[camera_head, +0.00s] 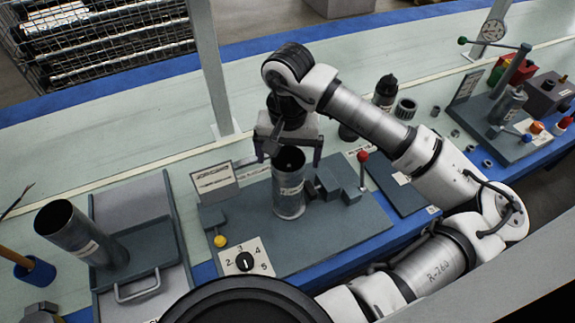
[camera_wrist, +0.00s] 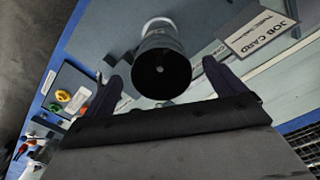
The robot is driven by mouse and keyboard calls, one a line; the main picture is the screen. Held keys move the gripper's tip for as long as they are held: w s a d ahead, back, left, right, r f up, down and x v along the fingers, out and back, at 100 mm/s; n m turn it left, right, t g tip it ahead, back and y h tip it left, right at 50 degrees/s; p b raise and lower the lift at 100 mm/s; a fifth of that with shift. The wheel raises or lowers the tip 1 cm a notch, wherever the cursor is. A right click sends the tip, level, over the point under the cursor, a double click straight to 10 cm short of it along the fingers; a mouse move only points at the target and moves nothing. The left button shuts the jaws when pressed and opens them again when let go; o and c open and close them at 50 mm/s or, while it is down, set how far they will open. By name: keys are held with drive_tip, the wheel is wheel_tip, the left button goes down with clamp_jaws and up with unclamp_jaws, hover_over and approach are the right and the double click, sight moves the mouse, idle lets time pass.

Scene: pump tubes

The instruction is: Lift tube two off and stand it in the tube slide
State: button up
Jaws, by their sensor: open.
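A grey metal tube (camera_head: 289,192) with a pale label stands upright on the flat fixture plate (camera_head: 345,228) in the middle of the bench. I cannot read a number on it. My gripper (camera_head: 290,154) is open at the tube's top, with a finger to each side. In the wrist view the tube (camera_wrist: 161,38) lies between the spread fingers, dark round end towards the camera, with gaps on both sides. A second labelled tube (camera_head: 82,238) stands in a grey tray with a front handle, apparently the tube slide (camera_head: 140,210), at the left.
A numbered dial (camera_head: 245,262), a yellow knob (camera_head: 220,241), a red-topped lever (camera_head: 363,157) and a clamp block (camera_head: 340,180) surround the middle tube. A card stand (camera_head: 214,182) is behind left. Dark cylinders (camera_head: 385,90) stand behind my arm. A post (camera_head: 210,70) rises behind the fixture.

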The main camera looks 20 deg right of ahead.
sight(288, 168)
wheel_tip(288, 168, down, 6)
drive_tip(key=shift+r+p, duration=0.1)
drive_tip(key=shift+p, duration=0.2)
drive_tip(key=shift+c, duration=0.2)
drive_tip(key=c, duration=1.2)
drive_tip(key=shift+c, duration=0.2)
drive_tip(key=shift+r, duration=0.7)
wheel_tip(288, 168, up, 19)
drive_tip(key=p, duration=0.6)
idle(2.5)
idle(0.3)
